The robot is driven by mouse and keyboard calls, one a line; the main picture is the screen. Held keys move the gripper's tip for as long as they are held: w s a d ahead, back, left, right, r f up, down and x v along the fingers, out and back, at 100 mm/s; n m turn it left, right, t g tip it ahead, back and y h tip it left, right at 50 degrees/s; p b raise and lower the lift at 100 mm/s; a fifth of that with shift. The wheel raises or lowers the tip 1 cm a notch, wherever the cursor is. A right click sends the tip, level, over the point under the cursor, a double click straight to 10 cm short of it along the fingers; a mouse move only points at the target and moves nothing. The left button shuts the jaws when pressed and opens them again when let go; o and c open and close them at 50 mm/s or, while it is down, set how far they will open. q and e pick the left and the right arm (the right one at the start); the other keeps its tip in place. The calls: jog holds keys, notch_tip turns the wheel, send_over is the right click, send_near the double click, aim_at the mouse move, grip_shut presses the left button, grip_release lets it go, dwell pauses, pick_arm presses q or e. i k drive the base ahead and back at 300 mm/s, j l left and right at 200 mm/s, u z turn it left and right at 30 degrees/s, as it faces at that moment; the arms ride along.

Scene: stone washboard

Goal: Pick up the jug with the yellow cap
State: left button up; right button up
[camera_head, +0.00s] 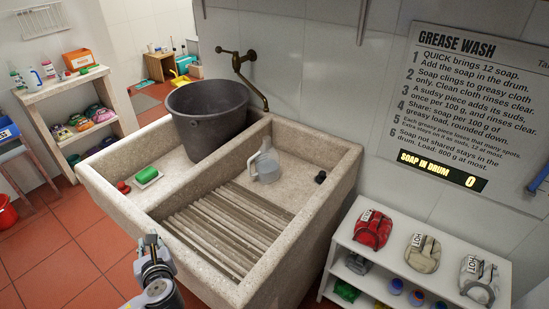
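Several small jugs and bottles stand on the top board of the left shelf unit, among them a whitish jug (33,78) and a pale bottle (49,70). They are too small for me to make out a yellow cap for sure. A clear grey jug (265,166) with a handle stands in the stone sink, and no yellow cap shows on it. My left gripper (150,246) is at the bottom, left of the sink's front corner, far from the shelf and holding nothing I can see. Its finger opening is unclear. My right gripper is not in view.
The stone sink (115,190) with its ribbed washboard (222,230) fills the middle. A dark drum (207,115) sits in its back left. Green soap (147,175) lies near the left rim. A white shelf (345,232) stands right. Red floor (50,250) is clear at left.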

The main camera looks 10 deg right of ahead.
aim_at(266, 159)
jog(key=i+l, duration=0.35)
jog(key=l, duration=0.15)
jog(key=i+l, duration=0.75)
jog(key=l, duration=0.25)
